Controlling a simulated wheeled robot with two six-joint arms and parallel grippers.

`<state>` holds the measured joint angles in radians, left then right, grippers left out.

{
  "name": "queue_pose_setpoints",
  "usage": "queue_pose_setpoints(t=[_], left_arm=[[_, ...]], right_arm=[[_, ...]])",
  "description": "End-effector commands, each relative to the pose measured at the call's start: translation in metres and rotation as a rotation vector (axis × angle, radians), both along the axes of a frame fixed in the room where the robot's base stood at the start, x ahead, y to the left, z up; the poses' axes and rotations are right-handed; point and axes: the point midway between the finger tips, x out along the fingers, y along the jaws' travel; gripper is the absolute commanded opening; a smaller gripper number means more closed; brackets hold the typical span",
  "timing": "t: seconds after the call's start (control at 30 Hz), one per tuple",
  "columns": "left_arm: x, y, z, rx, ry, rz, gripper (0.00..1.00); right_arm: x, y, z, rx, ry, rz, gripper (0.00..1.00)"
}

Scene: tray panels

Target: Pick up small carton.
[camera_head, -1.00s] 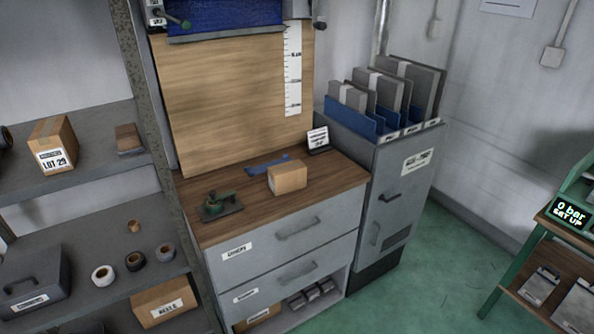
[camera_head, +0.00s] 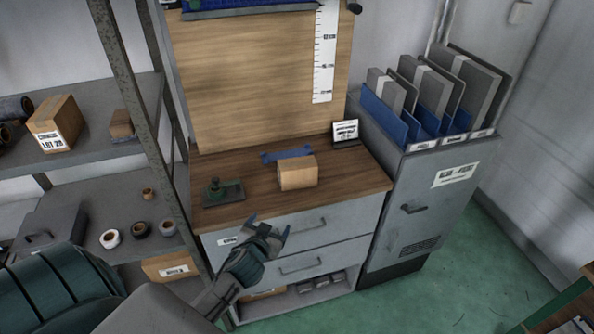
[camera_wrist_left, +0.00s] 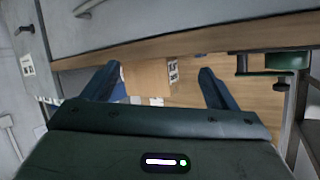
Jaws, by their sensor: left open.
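The small carton (camera_head: 298,173) is a brown cardboard box standing on the wooden top (camera_head: 345,195) of the drawer cabinet. In the left wrist view the carton (camera_wrist_left: 145,76) shows between the fingers, with a printed label on one face, and the view looks upside down. My left gripper (camera_head: 268,226) is open and empty, in front of the cabinet's top drawer, lower than the carton and apart from it. Its two fingers (camera_wrist_left: 156,84) stand wide apart in the left wrist view. My right gripper is not in view.
A blue bracket-like piece (camera_head: 286,154) lies behind the carton. A green tool on a dark plate (camera_head: 222,191) stands to its left, and a small sign (camera_head: 345,131) behind right. A folder cabinet (camera_head: 428,185) stands right; shelves (camera_head: 90,180) stand left. The top's front edge lies between gripper and carton.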

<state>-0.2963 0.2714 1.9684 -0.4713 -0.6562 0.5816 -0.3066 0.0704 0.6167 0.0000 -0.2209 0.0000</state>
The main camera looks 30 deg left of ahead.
Motion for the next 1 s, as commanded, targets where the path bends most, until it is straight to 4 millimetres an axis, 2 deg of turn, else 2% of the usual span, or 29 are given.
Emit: queue_pose_setpoints(t=[0.03,0.1,0.37,0.47,0.6,0.67,0.77,0.87,1.0], left_arm=[[0.011,0.002,0.024,0.010,-0.066,-0.011,0.80],[0.028,0.003,0.050,0.022,-0.163,-0.038,0.80],[0.082,-0.001,0.113,0.057,-0.438,-0.228,0.80],[0.103,-0.008,0.138,0.069,-0.526,-0.359,0.80],[0.133,-0.023,0.167,0.079,-0.576,-0.630,0.80],[0.143,-0.027,0.172,0.076,-0.543,-0.761,0.80],[0.156,-0.025,0.169,0.061,-0.407,-0.948,0.80],[0.162,-0.007,0.158,0.033,-0.197,-1.063,0.80],[0.161,0.034,0.143,-0.021,0.117,-1.091,0.80]], right_arm=[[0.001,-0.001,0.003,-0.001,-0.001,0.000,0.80],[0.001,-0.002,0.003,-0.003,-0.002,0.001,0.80],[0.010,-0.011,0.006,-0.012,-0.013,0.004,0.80],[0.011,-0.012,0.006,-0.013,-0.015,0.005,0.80],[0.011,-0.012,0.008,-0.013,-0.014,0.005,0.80],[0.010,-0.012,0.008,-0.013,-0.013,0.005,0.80],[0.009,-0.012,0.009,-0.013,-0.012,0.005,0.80],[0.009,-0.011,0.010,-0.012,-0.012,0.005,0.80],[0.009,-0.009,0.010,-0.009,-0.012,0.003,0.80]])
